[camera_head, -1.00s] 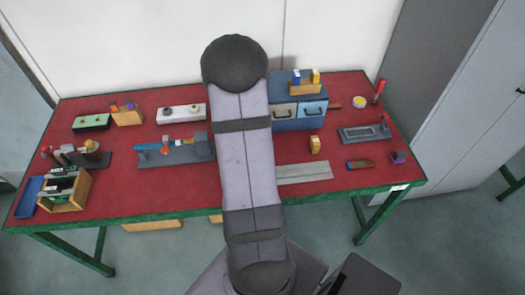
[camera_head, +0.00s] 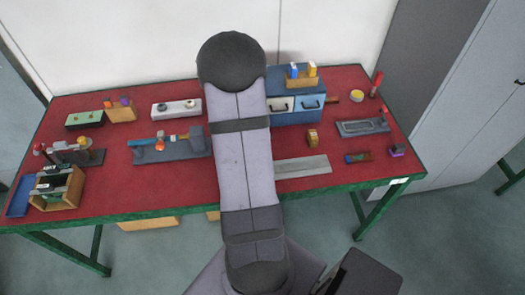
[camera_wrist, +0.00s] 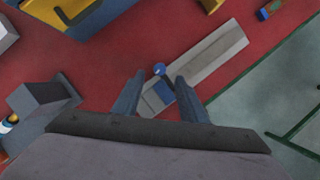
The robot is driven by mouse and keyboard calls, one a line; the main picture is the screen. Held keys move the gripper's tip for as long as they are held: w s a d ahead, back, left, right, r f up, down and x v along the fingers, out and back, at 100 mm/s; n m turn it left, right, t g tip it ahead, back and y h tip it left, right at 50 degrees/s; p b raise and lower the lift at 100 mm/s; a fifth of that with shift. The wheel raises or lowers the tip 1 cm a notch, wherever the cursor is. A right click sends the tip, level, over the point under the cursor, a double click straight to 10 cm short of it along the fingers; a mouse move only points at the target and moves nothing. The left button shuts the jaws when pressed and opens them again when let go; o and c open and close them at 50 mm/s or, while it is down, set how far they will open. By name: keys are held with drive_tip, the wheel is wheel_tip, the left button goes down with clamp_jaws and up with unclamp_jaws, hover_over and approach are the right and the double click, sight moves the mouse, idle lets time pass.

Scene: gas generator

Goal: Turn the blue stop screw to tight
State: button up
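In the wrist view, the blue stop screw (camera_wrist: 159,69) shows as a small round blue head beside a blue block (camera_wrist: 160,95) on a long pale grey rail (camera_wrist: 215,55). My gripper (camera_wrist: 159,78) is open, with one finger on each side of the blue screw in the picture. Neither finger visibly touches it, and I cannot tell the height gap. In the head view, the rail's right part (camera_head: 303,166) shows on the red table. My arm hides the blue screw, the block and my gripper there.
A blue drawer cabinet (camera_head: 290,118) stands behind the rail. A grey fixture with an orange part (camera_head: 185,148) lies left of my arm. A small yellow-brown block (camera_head: 312,137) sits behind the rail.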

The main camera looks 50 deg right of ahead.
drive_tip(key=shift+b+x, duration=0.55)
drive_tip(key=shift+x, duration=2.45)
clamp_jaws()
